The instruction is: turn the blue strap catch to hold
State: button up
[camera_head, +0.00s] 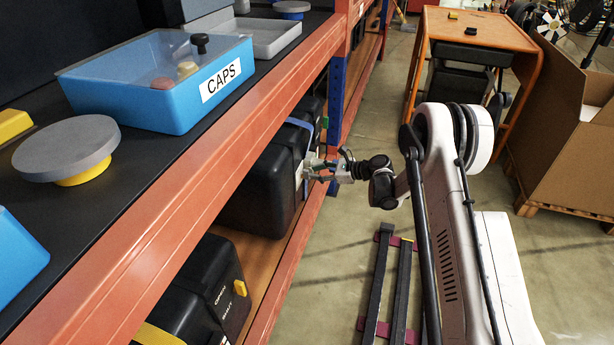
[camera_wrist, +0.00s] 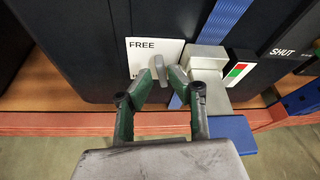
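The catch is a silver block (camera_wrist: 207,65) beside a blue strap (camera_wrist: 228,18) on a dark case (camera_wrist: 85,35), with a grey lever (camera_wrist: 161,69) to its left. A white label (camera_wrist: 140,48) behind the lever reads FREE at the top; its lower word is mostly hidden. My gripper (camera_wrist: 161,78) has its fingertips close on either side of the lever. I cannot tell whether they press on it. In the head view my gripper (camera_head: 318,169) reaches the front of the strapped case (camera_head: 262,188), and the strap (camera_head: 300,124) runs over the case's top.
A red and green indicator (camera_wrist: 238,70) is right of the block, and a blue piece (camera_wrist: 233,131) lies below it. An orange shelf beam (camera_head: 180,185) runs above the case. A second black case (camera_head: 205,290) stands nearer. The floor (camera_head: 330,250) beside the shelf is partly clear.

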aim_at(307, 177)
jog(key=shift+b+x, duration=0.5)
jog(key=shift+x, duration=1.7)
grip_shut()
